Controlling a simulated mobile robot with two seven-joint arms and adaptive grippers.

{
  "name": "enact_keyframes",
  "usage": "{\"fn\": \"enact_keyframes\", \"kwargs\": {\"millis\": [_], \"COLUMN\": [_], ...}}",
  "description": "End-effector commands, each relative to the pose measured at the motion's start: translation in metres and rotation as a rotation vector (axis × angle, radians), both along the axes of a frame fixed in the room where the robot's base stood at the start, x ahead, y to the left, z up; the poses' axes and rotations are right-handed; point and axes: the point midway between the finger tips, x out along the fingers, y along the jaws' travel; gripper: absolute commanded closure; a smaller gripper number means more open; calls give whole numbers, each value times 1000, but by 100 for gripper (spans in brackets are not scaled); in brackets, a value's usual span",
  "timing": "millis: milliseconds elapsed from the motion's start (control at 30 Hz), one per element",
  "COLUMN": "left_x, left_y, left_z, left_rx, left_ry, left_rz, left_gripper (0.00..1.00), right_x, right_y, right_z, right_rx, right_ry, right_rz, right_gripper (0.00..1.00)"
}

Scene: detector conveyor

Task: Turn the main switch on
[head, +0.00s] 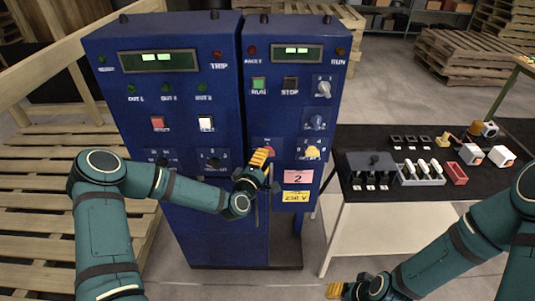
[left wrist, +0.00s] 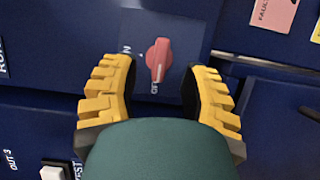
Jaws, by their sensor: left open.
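The main switch is a red rotary knob (left wrist: 158,60) on a grey-blue plate in the left wrist view. Its white-marked end points at the label that starts with "OF"; another label, ending in "N", is beside it. My left gripper (left wrist: 158,92) is open, with its yellow fingers on either side of the knob and apart from it. In the head view the left gripper (head: 262,168) is at the blue cabinet (head: 220,235), largely covering the knob. My right gripper (head: 345,290) is low at the bottom edge; its jaw opening does not show clearly.
A pink "2" label (head: 298,177) and a yellow "230 V" label (head: 296,196) are right of the left gripper. A black-topped table (head: 345,140) with small parts stands at right.

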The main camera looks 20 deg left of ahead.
Motion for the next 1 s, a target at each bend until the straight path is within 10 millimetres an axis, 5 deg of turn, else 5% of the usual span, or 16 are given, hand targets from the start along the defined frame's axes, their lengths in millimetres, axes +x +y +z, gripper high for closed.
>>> {"fn": "enact_keyframes", "kwargs": {"millis": [300, 667, 800, 1000], "left_x": [35, 38, 38, 38], "left_y": [-4, -5, -5, -5], "left_z": [0, 0, 0, 0], "left_rx": [0, 0, 0, 0], "left_ry": [0, 1, 1, 0], "left_rz": [0, -1, -1, -1], "left_gripper": [55, 56, 100, 100], "right_x": [0, 0, 0, 0], "right_y": [0, 0, 0, 0], "right_z": [1, 1, 1, 1], "right_rx": [0, 0, 0, 0], "right_ry": [0, 0, 0, 0], "right_rz": [0, 0, 0, 0], "right_gripper": [53, 53, 53, 53]}}
